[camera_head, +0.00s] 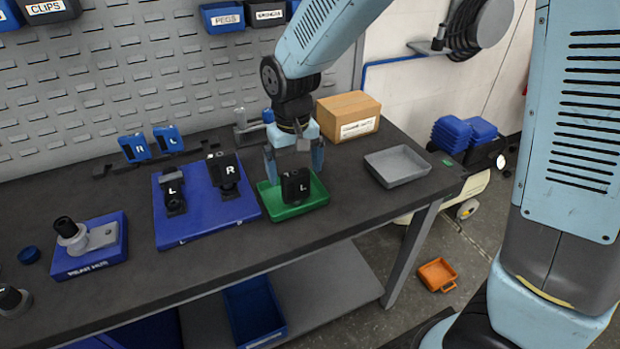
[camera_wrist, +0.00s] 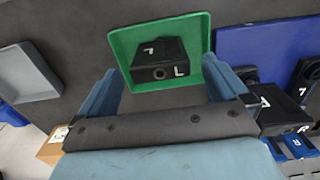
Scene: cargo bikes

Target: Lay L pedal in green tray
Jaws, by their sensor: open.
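A black pedal marked L (camera_head: 295,186) is in the green tray (camera_head: 315,197) on the bench. In the wrist view this L pedal (camera_wrist: 158,62) lies inside the green tray (camera_wrist: 120,44), within its rim. My gripper (camera_head: 294,163) is open above the back of the tray, its fingers apart. In the wrist view the two fingers of my gripper (camera_wrist: 160,88) stand either side of the near part of the tray, with the pedal beyond them. I see no finger closed on the pedal.
A blue board (camera_head: 200,222) left of the tray holds another black L part (camera_head: 173,192) and a black R part (camera_head: 228,172). A grey tray (camera_head: 397,166) is to the right. A cardboard box (camera_head: 347,116) stands behind. Bare bench lies between the green and grey trays.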

